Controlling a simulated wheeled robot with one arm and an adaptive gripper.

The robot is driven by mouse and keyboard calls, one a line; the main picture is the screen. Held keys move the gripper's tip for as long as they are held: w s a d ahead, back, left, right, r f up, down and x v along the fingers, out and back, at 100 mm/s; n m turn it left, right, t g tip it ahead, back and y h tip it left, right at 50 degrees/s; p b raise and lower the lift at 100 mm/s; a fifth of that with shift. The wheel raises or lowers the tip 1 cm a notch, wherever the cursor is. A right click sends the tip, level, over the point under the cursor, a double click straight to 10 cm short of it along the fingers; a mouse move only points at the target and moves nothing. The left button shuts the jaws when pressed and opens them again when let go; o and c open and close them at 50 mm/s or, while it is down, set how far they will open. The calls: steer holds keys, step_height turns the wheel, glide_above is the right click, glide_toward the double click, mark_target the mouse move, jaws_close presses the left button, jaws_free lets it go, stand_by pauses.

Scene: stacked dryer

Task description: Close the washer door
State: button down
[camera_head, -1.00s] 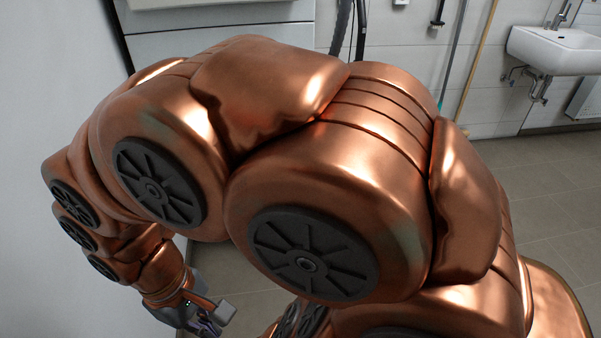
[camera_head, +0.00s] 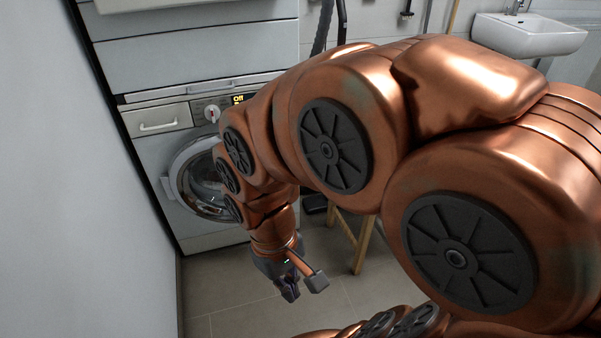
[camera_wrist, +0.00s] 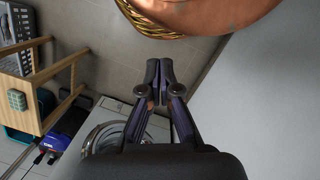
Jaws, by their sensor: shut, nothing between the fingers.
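The washer (camera_head: 165,150) stands at the left in the head view, with a drawer and a lit display on top. Its round silver-rimmed door (camera_head: 205,188) is on the front, partly hidden behind my arm. I cannot tell how far the door stands from the frame. My gripper (camera_head: 290,294) is shut and empty, pointing down over the floor in front of the washer, apart from the door. In the wrist view the shut fingers (camera_wrist: 158,68) are in the middle, and the door's rim (camera_wrist: 97,137) shows below left of them.
A grey wall (camera_head: 80,200) runs along the left side. A wooden stool (camera_head: 358,240) stands right of the washer. The wrist view shows a wooden stand (camera_wrist: 38,75) with a grey basket (camera_wrist: 22,22). A white sink (camera_head: 530,37) hangs at the back right. Tiled floor lies clear before the washer.

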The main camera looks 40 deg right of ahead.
steer(key=w+d+f+n+t+b, duration=0.3)
steer(key=w+d+f+n+t, duration=0.15)
steer(key=w+d+f, duration=0.4)
steer(key=w+d+f+n+t+b, duration=0.45)
steer(key=w+d, duration=0.45)
steer(key=w, duration=0.5)
steer(key=w+d+f+n+t+b, duration=0.3)
steer(key=w+d+f+n+t, duration=0.15)
steer(key=w+d+f, duration=0.4)
steer(key=d+n+t+y+b, duration=0.3)
steer(key=n+t+y+b, duration=0.1)
steer(key=n+t, duration=0.25)
steer(key=d+b+x, duration=0.2)
steer(key=b+x, duration=0.1)
steer(key=x, duration=0.9)
steer(key=shift+w+d+r, duration=0.25)
steer(key=shift+w+d, duration=0.25)
steer(key=shift+d, duration=0.1)
steer(key=shift+w, duration=0.1)
